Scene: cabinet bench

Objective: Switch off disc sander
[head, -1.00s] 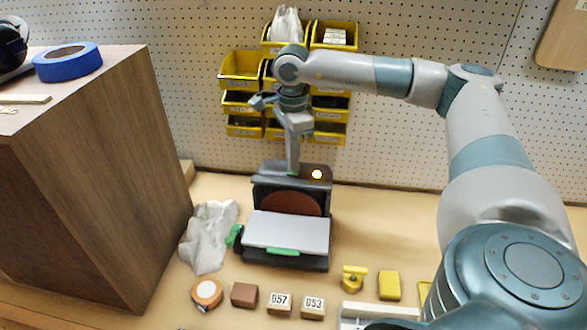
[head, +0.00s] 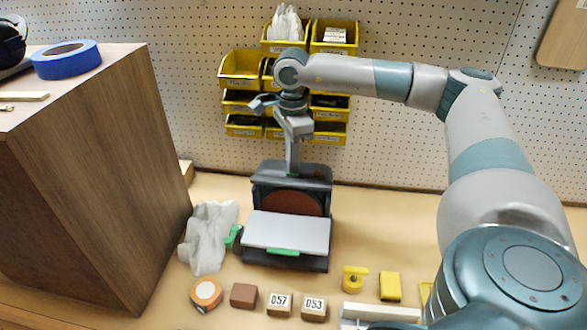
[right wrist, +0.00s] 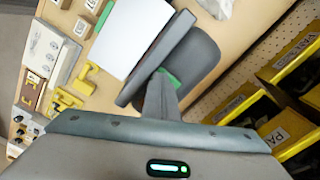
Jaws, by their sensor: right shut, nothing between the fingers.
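The disc sander (head: 319,174) stands on the bench in the head view, with a dark housing, a reddish-brown disc (head: 290,203) and a pale work table (head: 285,232). No lamp glows on its top. My right gripper (head: 292,172) points down, shut and empty, with its tips at the top of the housing. In the right wrist view, the gripper (right wrist: 165,86) reaches the dark housing (right wrist: 196,62), beside a small green part (right wrist: 172,78). The tips partly hide that green part, and I cannot tell whether they touch it. My left gripper is not in view.
A wooden cabinet (head: 110,170) stands at left with blue tape (head: 66,60) on top. Yellow bins (head: 240,70) hang on the pegboard behind. A crumpled grey cloth (head: 208,237) lies left of the sander. Small blocks (head: 279,304) and a tape measure (head: 206,294) lie in front.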

